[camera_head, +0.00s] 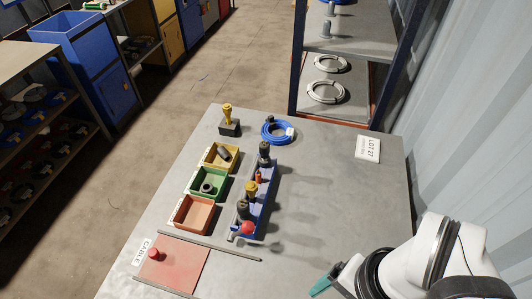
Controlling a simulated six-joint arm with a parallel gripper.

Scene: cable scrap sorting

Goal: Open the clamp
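A long blue fixture (266,205) stands on the grey table, with several dark, yellow and orange upright pieces along it. A red ball knob (247,228) sits at its near end; this looks like the clamp's handle, but I cannot tell whether the clamp is open or shut. My gripper (321,286) is at the bottom edge, right of and nearer than the fixture, apart from it. Only a teal fingertip and a dark part show, so its opening is hidden.
Yellow (221,157), green (208,184) and orange (193,214) bins stand left of the fixture. Behind are a blue cable coil (277,131) and a yellow-topped post (228,121). A red pad (172,263) lies near left. The table's right side is mostly clear.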

